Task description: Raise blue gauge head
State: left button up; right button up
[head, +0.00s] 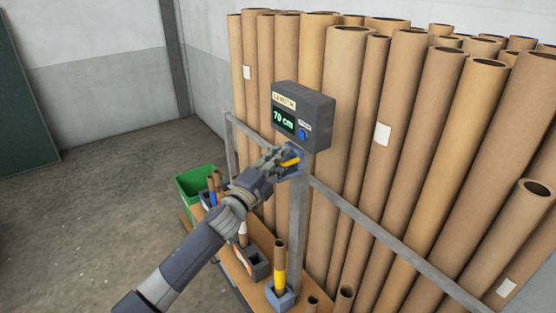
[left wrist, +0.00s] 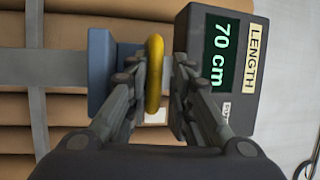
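The blue gauge head (left wrist: 101,75) is a blue block with a yellow handle (left wrist: 155,75) in the left wrist view. In the head view the head sits on the grey post (head: 298,215), just under the display box, mostly hidden by my left gripper (head: 284,160). The gripper also shows in the left wrist view (left wrist: 158,85), with its fingers on both sides of the yellow handle. A narrow gap shows between the handle and the right-hand finger. The dark display box (head: 304,113) reads "LENGTH 70 cm" and has a blue button (head: 302,135). My right gripper is not in view.
Tall cardboard tubes (head: 345,110) stand behind a metal rail (head: 375,225). Below are a wooden shelf (head: 236,271) with small holders, and a green bin (head: 196,180). The floor (head: 90,220) at left is clear.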

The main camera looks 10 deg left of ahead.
pick_arm(q)
jog(key=shift+s+f, duration=0.1)
jog(key=shift+s, duration=0.1)
jog(key=v, duration=1.1)
jog(key=shift+s+a, duration=0.15)
jog(key=shift+s, duration=0.1)
jog(key=shift+f, duration=0.1)
